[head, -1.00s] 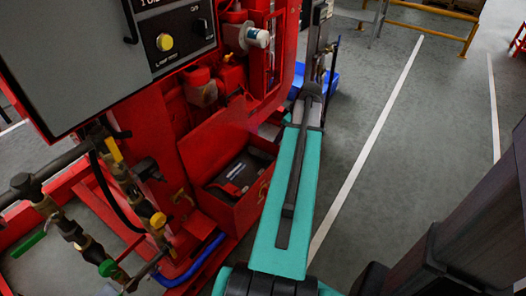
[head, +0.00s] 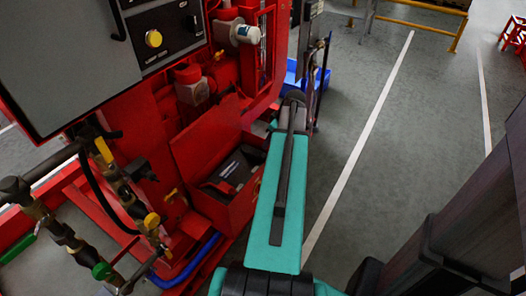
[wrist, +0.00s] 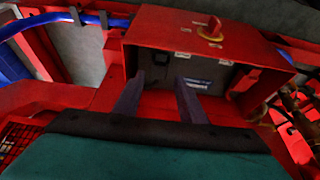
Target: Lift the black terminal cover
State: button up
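An open red box (head: 222,207) on the red pumpset holds a dark battery (head: 235,170) with a pale label. In the wrist view the box (wrist: 150,38) shows with a grey-black interior. A small dark block (wrist: 160,58) inside it may be the black terminal cover; I cannot tell for sure. My gripper (wrist: 158,82) is open, its two dark fingers apart and reaching over the box opening, with nothing visible between them. In the head view my arm hides the gripper and part of the box.
A red and yellow latch (wrist: 210,33) sits on the box wall. A blue hose (head: 190,262) runs below the box. Brass valves and pipes (head: 125,190) stand at the left, under a grey control panel (head: 75,60). The grey floor (head: 410,130) at the right is clear.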

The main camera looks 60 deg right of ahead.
aim_at(262, 153)
jog(key=b+x, duration=0.1)
jog(key=x, duration=0.7)
jog(key=shift+w, duration=0.1)
grip_shut()
